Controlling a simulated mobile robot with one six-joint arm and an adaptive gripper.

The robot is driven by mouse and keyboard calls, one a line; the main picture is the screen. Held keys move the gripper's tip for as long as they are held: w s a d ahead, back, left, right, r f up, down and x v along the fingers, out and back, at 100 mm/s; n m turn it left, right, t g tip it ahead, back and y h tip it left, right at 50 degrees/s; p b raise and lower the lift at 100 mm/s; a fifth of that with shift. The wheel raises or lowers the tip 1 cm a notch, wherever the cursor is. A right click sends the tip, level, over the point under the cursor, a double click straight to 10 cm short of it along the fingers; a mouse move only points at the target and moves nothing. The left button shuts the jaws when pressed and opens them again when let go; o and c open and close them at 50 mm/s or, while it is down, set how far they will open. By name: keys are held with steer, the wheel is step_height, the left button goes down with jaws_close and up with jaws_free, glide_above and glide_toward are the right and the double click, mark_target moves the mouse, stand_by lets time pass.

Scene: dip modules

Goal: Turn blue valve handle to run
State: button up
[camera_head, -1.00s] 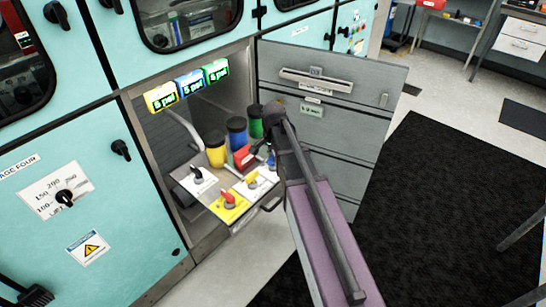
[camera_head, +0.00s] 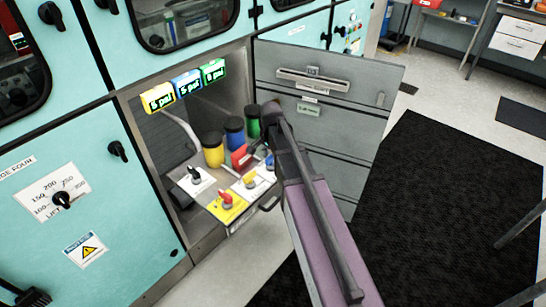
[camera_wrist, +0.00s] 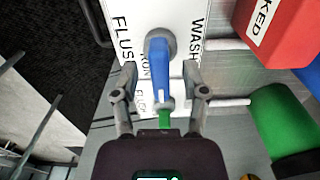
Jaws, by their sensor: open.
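The blue valve handle (camera_wrist: 158,68) shows in the wrist view on a white plate (camera_wrist: 172,15) marked FLUSH on the left and WASH on the right. The handle points down the picture, toward my gripper, and partly covers the word RUN. My gripper (camera_wrist: 160,75) is open, with one finger on each side of the handle. I cannot tell whether either finger touches it. A small green part (camera_wrist: 165,119) shows below the handle's end. In the head view my arm hides most of the blue handle's area.
An open grey door (camera_head: 345,130) stands on the right.

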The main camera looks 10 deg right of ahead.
mark_target(271, 156)
steer(key=shift+n, duration=0.5)
steer(key=n, duration=0.3)
steer(key=shift+n, duration=0.4)
steer(key=n, duration=0.8)
steer(key=shift+n, duration=0.4)
steer(key=n, duration=0.4)
steer(key=shift+n, duration=0.3)
step_height(271, 156, up, 14)
steer(key=p, duration=1.4)
steer(key=s+r+m+p, duration=0.1)
steer(key=s+m, duration=0.6)
steer(key=s, duration=0.9)
steer(key=shift+s+a, duration=0.15)
steer(key=shift+a, duration=0.25)
steer(key=shift+r, duration=0.1)
